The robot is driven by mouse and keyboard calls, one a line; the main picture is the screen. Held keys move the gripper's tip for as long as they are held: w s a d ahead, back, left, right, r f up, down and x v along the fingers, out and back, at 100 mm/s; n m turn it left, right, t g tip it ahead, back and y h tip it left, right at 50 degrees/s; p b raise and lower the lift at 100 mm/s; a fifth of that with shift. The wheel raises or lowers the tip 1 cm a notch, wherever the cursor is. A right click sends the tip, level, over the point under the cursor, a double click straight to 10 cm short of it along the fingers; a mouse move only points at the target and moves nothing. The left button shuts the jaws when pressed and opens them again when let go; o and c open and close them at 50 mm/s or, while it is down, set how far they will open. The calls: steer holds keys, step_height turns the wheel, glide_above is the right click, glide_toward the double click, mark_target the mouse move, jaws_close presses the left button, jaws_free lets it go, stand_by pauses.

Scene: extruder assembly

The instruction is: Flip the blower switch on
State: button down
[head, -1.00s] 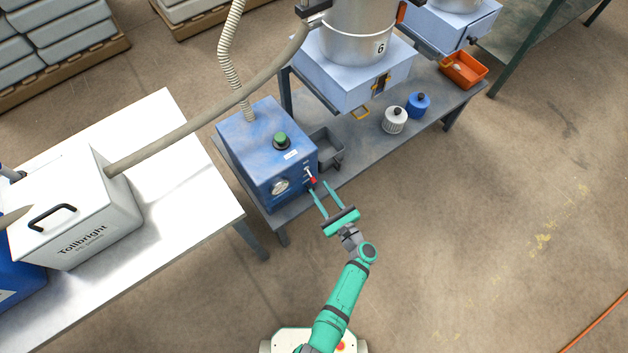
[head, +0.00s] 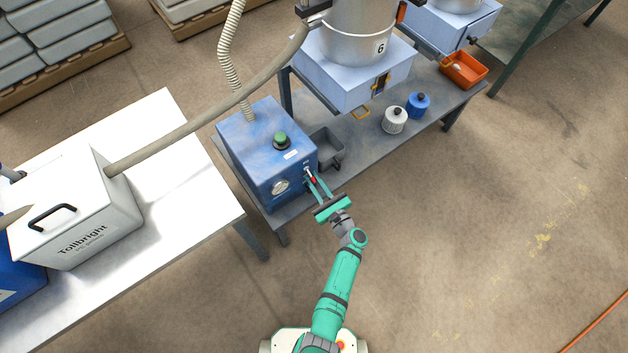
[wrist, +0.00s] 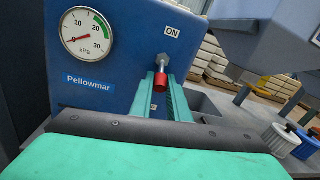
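The blue blower box (head: 262,150) stands on the near end of the grey bench. Its switch (wrist: 160,77) is a metal lever with a red tip, and it shows in the head view (head: 313,180). The lever hangs downward, red tip low, below a label (wrist: 172,32) reading ON. My gripper (wrist: 161,84) reaches the box front with one finger on each side of the red tip. The fingers are close together and appear to touch it. In the head view my gripper (head: 313,183) meets the box's front right corner. The lever's base is partly visible.
A pressure gauge (wrist: 88,32) is left of the switch, its needle near the low end. A green button (head: 281,139) is on the box top. A grey bin (head: 327,150) stands right of the box. The floor in front is clear.

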mark_target(315, 181)
steer(key=shift+s+r+h, duration=0.1)
steer(key=shift+r+h, duration=0.05)
steer(key=shift+h, duration=0.15)
steer(key=g, duration=0.1)
steer(key=r+g+h, duration=0.2)
steer(key=g, duration=0.1)
steer(key=shift+s+d+r+n, duration=0.1)
steer(key=shift+s+d+n, duration=0.1)
steer(key=shift+d+n, duration=0.1)
steer(key=g+h, duration=0.1)
steer(key=r+g, duration=0.1)
steer(key=shift+w+a+r+g+h, duration=0.1)
steer(key=shift+r+g+h, duration=0.1)
steer(key=shift+g+h, duration=0.15)
steer(key=shift+w+a+r+g+h, duration=0.1)
steer(key=shift+r+g+h, duration=0.2)
steer(key=shift+g+h, duration=0.3)
steer(key=shift+w+r+g+h, duration=0.1)
steer(key=shift+r+g+h, duration=0.25)
steer(key=shift+g, duration=0.3)
steer(key=c, duration=1.7)
jaws_free()
steer(key=shift+s, duration=0.1)
